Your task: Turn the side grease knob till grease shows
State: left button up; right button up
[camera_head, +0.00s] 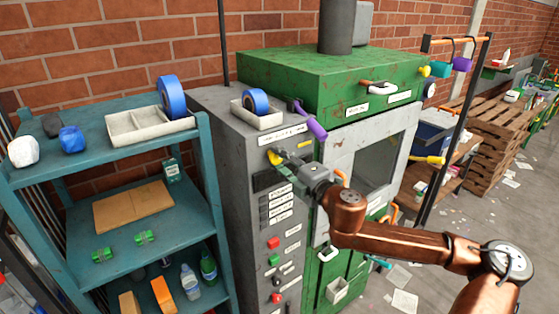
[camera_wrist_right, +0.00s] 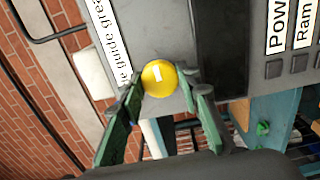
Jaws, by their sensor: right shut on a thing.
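The yellow grease knob (camera_head: 275,157) sits on the upper front of the grey control cabinet, below a white label. In the right wrist view the round yellow knob (camera_wrist_right: 158,78) has a white mark on its face. My right gripper (camera_head: 286,162) is shut on it, with the green-padded fingers (camera_wrist_right: 163,92) on either side. The label (camera_wrist_right: 109,42) beside the knob reads in part "guide grea". The gripper covers part of the knob in the head view. I cannot make out any grease. My left gripper is not in view.
A purple handle (camera_head: 311,120) juts out just above my right gripper. A green machine (camera_head: 330,75) stands to the right, a teal shelf (camera_head: 150,150) to the left.

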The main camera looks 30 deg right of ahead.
jog(key=o, duration=1.2)
jog(key=shift+c, duration=0.2)
jog(key=shift+s, duration=0.1)
jog(key=shift+s+d+f, duration=0.15)
jog(key=shift+s, duration=0.45)
jog(key=s, duration=0.6)
jog(key=shift+d, duration=0.15)
